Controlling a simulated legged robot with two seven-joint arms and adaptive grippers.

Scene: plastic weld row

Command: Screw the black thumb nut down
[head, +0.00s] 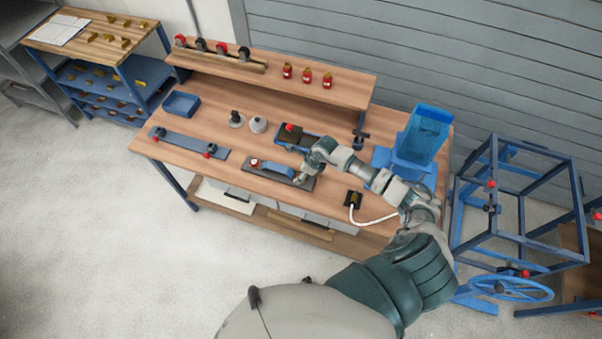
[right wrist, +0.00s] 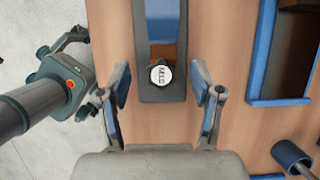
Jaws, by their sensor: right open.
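The black thumb nut (right wrist: 161,74) shows in the right wrist view as a lobed knob with a pale lettered cap. It sits on a dark grey plate (right wrist: 162,94) with a blue strip beyond it. My right gripper (right wrist: 160,82) is open, with one finger on each side of the nut and visible gaps to both. In the head view my right gripper (head: 302,178) is at the right part of the same plate (head: 306,186), and I cannot make out the nut there. What appears to be my left gripper (right wrist: 72,46) shows small at the left in the wrist view.
A blue-edged tray (right wrist: 282,101) lies right of the plate in the wrist view. In the head view a blue bin (head: 427,130), a black block with a white cable (head: 353,199) and a grey-blue bar with red knobs (head: 188,142) are on the bench. A raised shelf (head: 330,86) runs behind.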

